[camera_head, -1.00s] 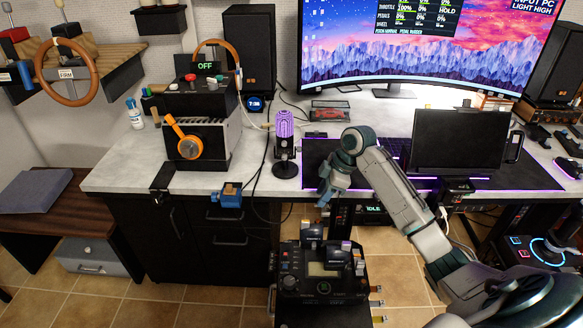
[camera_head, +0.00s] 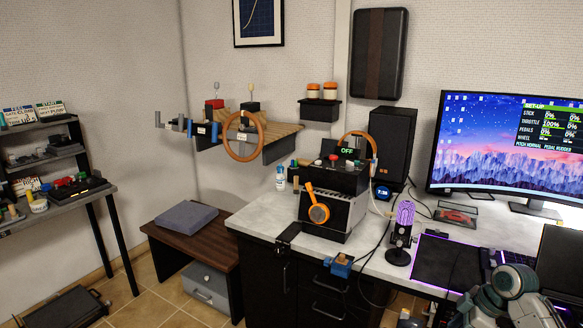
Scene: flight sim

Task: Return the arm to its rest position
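My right arm (camera_head: 515,284) shows at the bottom right of the head view, in front of the desk's near edge. Its gripper (camera_head: 468,310) is at the lower left end of the visible arm, cut close to the frame's bottom. Whether its fingers are open or shut is too small and dark to tell. No object shows clearly in it. My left arm and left gripper are out of view.
The desk (camera_head: 262,222) carries an orange-handled throttle box (camera_head: 330,212), a purple microphone (camera_head: 401,232), a speaker (camera_head: 389,148) and a wide monitor (camera_head: 507,150). A wheel (camera_head: 244,137) hangs on the wall shelf. A low brown bench (camera_head: 205,235) and a shelf rack (camera_head: 60,205) stand left.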

